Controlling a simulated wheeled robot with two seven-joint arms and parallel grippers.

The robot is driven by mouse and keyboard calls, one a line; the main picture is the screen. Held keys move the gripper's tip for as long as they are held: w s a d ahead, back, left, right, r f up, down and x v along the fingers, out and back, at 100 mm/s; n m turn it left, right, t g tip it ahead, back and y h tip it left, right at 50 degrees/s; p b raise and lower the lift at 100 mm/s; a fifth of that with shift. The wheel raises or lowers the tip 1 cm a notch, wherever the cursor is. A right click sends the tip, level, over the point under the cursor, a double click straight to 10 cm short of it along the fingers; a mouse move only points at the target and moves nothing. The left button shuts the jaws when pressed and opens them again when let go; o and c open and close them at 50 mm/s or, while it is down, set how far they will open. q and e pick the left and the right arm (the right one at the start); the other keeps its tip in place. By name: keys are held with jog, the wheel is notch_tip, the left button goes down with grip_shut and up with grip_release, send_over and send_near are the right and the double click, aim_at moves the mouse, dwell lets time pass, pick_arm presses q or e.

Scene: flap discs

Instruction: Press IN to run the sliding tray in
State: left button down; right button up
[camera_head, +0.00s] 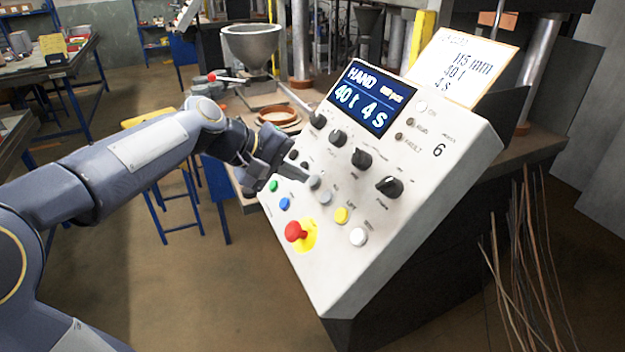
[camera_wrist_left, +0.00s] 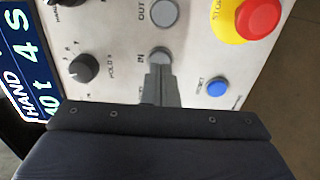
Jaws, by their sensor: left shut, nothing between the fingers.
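The slanted white control panel (camera_head: 400,240) fills the middle of the head view. My left gripper (camera_head: 304,178) is shut and empty, with its fingertips at the grey IN button (camera_head: 315,182). In the left wrist view the shut fingers (camera_wrist_left: 160,72) reach the lower edge of the IN button (camera_wrist_left: 160,55) and cover part of it. I cannot tell whether they touch it or press it down. The grey OUT button (camera_wrist_left: 165,13) is beside IN and clear of the fingers. The sliding tray cannot be made out. My right gripper is not in view.
Close by are the blue RESET button (camera_wrist_left: 217,86) and the red stop knob (camera_head: 295,231) on its yellow base. Black knobs (camera_head: 362,158) and a screen reading HAND, 40 t, 4 s (camera_head: 361,100) are on the panel. Thin rods (camera_head: 520,290) lean at the right.

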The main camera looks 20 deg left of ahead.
pick_arm(q)
jog(key=shift+b+x, duration=0.45)
jog(key=shift+x, duration=0.55)
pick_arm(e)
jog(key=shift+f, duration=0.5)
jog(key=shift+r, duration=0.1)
pick_arm(q)
jog(key=shift+s+a+r+p, duration=0.3)
jog(key=shift+s+r+p, duration=0.05)
jog(key=shift+r+p, duration=0.15)
jog(key=p+v, duration=0.3)
jog(key=v, duration=0.3)
jog(key=shift+s+a+r, duration=0.15)
jog(key=shift+s+a, duration=0.05)
jog(key=shift+s, duration=0.05)
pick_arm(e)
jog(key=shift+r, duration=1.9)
pick_arm(q)
jog(key=s+d+f+m+g+y, duration=0.1)
jog(key=s+d+f+m, duration=0.3)
jog(key=s+f, duration=0.3)
jog(key=s+d+f+m+g+y, duration=0.1)
jog(key=s+d+f+m, duration=0.3)
jog(key=s, duration=0.9)
notch_tip(320, 180, down, 4)
jog(key=shift+d+r+y, duration=0.15)
jog(key=shift+d+y, duration=0.25)
jog(key=shift+d, duration=0.05)
jog(key=shift+s, duration=0.15)
